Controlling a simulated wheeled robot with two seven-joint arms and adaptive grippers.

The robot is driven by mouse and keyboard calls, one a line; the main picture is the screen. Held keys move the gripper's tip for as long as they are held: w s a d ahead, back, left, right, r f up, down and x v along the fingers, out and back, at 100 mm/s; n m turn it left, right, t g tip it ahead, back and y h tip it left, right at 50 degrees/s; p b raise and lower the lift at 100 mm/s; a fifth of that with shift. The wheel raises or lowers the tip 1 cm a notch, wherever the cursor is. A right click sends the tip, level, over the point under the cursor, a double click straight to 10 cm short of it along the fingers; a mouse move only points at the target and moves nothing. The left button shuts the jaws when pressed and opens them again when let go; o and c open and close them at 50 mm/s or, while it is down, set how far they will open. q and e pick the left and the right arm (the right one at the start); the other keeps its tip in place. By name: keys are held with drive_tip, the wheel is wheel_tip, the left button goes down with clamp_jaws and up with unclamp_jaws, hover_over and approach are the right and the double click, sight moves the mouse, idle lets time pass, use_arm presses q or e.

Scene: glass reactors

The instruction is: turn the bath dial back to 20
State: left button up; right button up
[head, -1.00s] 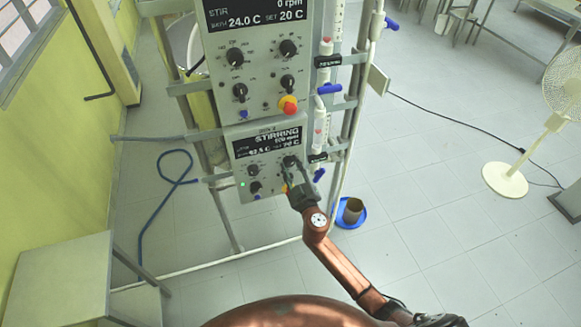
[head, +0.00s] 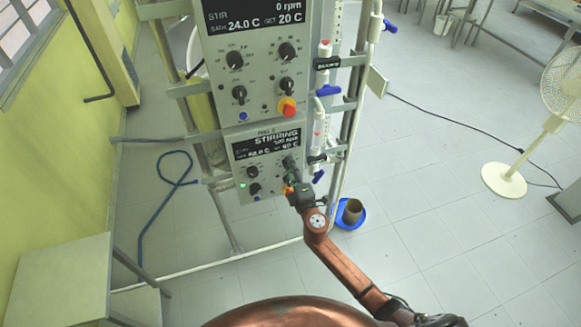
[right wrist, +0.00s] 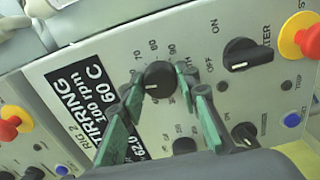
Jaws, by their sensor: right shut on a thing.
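The lower control panel (head: 268,150) reads STIRRING, and its set value reads 60 C in the right wrist view. Its bath dial (right wrist: 158,76) is a round black knob with a white mark, ringed by printed numbers. My right gripper (head: 291,172) reaches the dial from below and in front. In the right wrist view its green fingers stand on either side of the knob, shut on it. In the head view the gripper partly hides the dial. My left gripper is not in view.
The upper panel (head: 252,70), with similar knobs and a red-yellow button (head: 287,107), sits just above. Glass tubes with blue valves (head: 328,90) stand close at the right. A blue dish with a beaker (head: 350,212) is on the floor. A fan (head: 505,178) stands farther right.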

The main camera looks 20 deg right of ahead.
drive_tip(key=shift+a+n+p, duration=0.2)
drive_tip(key=shift+n+p, duration=5.9)
drive_tip(key=shift+n, duration=8.2)
drive_tip(key=o, duration=1.2)
drive_tip(key=shift+c, duration=0.2)
